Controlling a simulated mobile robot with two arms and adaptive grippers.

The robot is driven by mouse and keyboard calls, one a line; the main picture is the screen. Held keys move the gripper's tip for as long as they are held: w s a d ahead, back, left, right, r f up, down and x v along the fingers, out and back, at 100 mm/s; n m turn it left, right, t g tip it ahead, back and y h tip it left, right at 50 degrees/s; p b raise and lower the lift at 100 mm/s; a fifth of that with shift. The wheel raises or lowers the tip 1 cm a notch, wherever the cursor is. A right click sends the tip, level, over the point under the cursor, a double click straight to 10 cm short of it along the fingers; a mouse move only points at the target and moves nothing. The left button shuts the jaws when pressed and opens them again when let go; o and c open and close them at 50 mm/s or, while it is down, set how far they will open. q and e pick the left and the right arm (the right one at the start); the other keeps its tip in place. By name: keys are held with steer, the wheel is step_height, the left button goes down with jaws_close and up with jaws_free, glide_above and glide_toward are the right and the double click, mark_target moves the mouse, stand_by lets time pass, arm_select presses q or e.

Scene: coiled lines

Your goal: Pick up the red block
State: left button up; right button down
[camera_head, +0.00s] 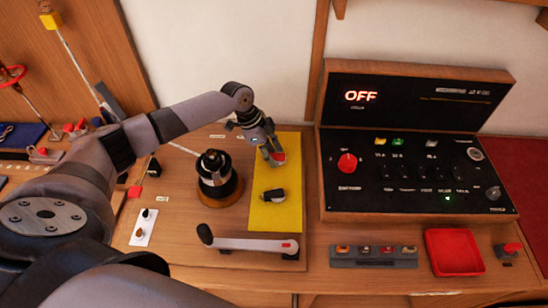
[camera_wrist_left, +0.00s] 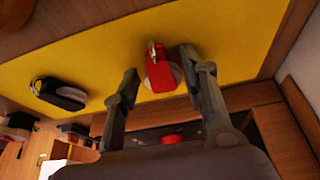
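A small red block-like piece (camera_head: 279,157) lies at the far end of the yellow mat (camera_head: 285,222), partly hidden by my left gripper in the head view. In the left wrist view this red piece (camera_wrist_left: 160,76) has a metallic bit on top and a greyish round part beside it. My left gripper (camera_head: 268,150) is over the mat with its fingers spread. In the left wrist view the open gripper (camera_wrist_left: 160,75) has one finger on each side of the red piece, with visible gaps; the exact height is unclear. My right gripper is not in view.
A black object (camera_head: 272,195) lies on the mat. A black round device (camera_head: 215,175) stands left of it, and a grey lever (camera_head: 250,244) in front. A control panel (camera_head: 415,175) reading OFF stands right.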

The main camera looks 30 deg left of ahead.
arm_select(q)
steer(key=c, duration=0.8)
